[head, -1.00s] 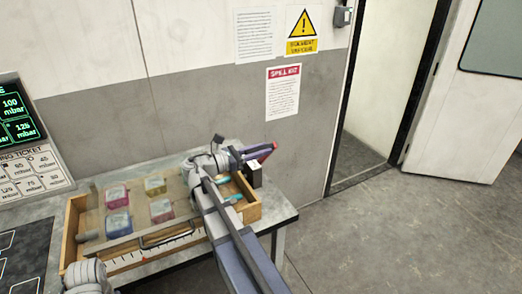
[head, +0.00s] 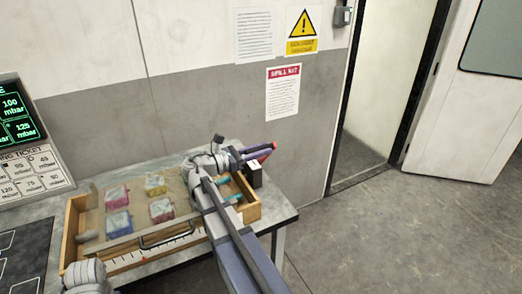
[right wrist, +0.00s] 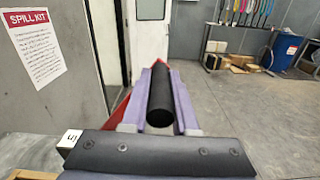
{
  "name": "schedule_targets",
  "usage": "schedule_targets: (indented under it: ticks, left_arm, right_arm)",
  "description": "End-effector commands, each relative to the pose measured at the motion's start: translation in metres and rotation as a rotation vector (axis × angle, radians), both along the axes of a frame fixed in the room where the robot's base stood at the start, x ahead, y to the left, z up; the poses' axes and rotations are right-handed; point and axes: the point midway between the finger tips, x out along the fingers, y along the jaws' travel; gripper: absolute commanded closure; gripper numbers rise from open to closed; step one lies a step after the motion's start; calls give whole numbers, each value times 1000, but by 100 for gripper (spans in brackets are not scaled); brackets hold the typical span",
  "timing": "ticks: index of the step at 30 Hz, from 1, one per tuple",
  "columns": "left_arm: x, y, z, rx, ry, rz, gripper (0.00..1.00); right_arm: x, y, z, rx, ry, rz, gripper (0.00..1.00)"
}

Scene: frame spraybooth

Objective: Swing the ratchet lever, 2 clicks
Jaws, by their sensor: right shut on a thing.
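My right gripper (head: 265,152) is at the far right end of the wooden tray, near the wall. Its purple fingers are shut on the ratchet lever's black grip (right wrist: 161,98), which lies lengthwise between them in the right wrist view. A red part of the lever (head: 271,147) shows at the fingertips, and red also shows beside the left finger in the wrist view. A black box with a white label (head: 252,173) stands just below the fingers; it is partly hidden. My left gripper is out of view.
The wooden tray (head: 70,238) on the table holds several coloured blocks (head: 117,197). A display panel (head: 18,112) stands at the left. A wall with posted sheets (head: 283,90) is close behind the lever. The floor to the right is clear.

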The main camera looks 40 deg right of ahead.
Motion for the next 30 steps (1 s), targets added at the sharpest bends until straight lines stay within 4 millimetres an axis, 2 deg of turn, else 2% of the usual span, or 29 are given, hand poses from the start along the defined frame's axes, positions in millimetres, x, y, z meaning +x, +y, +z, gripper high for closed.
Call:
schedule_targets:
  ticks: [8, 13, 21, 30]
  left_arm:
    - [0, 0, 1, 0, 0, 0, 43]
    - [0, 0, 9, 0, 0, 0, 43]
    - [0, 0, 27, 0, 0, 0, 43]
    - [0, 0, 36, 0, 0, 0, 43]
  right_arm:
    - [2, 0, 1, 3, 6, 1, 100]
    - [12, -3, 9, 15, 55, 1, 100]
    - [46, -12, 27, 64, 236, 1, 100]
    - [86, -23, 37, 121, 446, 1, 100]
